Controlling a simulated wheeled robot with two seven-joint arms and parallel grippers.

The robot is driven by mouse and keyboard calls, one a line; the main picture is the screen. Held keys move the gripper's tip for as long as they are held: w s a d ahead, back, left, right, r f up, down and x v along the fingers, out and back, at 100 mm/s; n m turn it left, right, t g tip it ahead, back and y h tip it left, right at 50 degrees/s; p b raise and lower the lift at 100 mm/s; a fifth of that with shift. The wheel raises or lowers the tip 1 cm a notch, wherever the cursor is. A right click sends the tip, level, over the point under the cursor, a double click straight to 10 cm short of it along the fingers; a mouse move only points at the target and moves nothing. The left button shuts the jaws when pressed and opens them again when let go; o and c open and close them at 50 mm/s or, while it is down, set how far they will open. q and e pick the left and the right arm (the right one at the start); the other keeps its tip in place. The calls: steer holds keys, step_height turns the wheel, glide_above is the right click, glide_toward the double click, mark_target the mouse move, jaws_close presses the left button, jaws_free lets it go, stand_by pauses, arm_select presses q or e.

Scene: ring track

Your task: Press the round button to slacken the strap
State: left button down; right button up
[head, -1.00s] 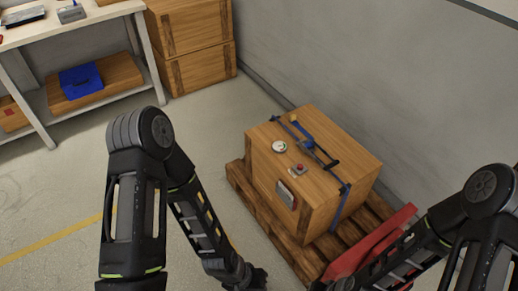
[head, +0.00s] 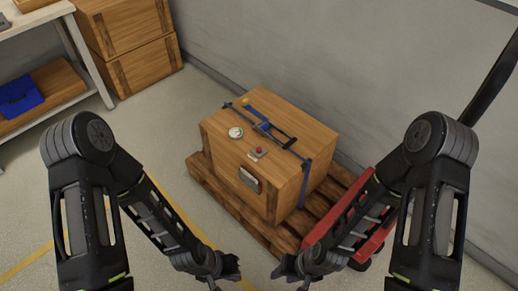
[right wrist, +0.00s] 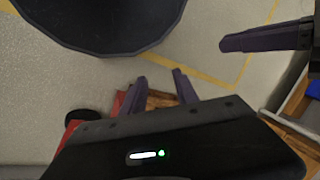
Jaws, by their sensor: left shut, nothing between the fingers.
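A wooden crate (head: 225,150) stands on a pallet. A blue strap (head: 305,180) runs over its top and down the front side, with a blue and black buckle (head: 265,125) on top. A round red button (head: 259,149) sits on a small grey base on the crate's top, beside the strap. My left gripper (head: 232,268) is shut and empty, low in front of the pallet, well apart from the button. It also shows in the right wrist view (right wrist: 265,38). My right gripper (head: 287,268) is open and empty beside it; its fingers (right wrist: 160,92) stand apart.
A white round dial (head: 235,132) and a yellow knob (head: 245,100) are on the crate top; a grey plate (head: 249,180) is on its side. The pallet (head: 215,190) rests by a red pallet jack part (head: 345,215). A wall is behind. Stacked crates (head: 130,50) and a shelf stand left.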

jaws_close()
stand_by(1.5)
